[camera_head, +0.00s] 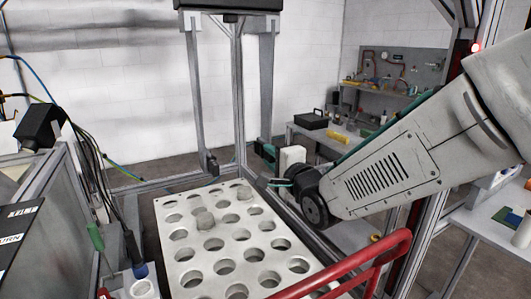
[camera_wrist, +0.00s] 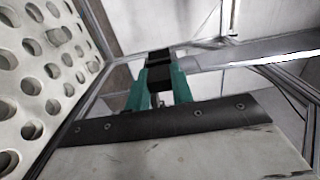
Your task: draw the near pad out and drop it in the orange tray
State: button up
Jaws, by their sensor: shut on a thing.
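A gantry gripper hangs over the plate, with a left finger (camera_head: 194,95) and a right finger (camera_head: 267,90). A dark pad (camera_head: 210,163) shows at the foot of the left finger. My gripper (camera_head: 270,168) is at the foot of the right finger, partly hidden by my own arm. In the wrist view its teal jaws (camera_wrist: 160,88) are shut on a dark block (camera_wrist: 160,77), which I take for the near pad. Whether the pad is still seated in its finger cannot be told. I cannot make out the orange tray.
A red rail (camera_head: 350,262) crosses at the front. A bench (camera_head: 340,143) with a black box (camera_head: 311,119) stands behind. A small orange piece (camera_head: 528,184) shows at the right edge.

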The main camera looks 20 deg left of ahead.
jog(key=shift+v, duration=3.55)
jog(key=v, duration=0.8)
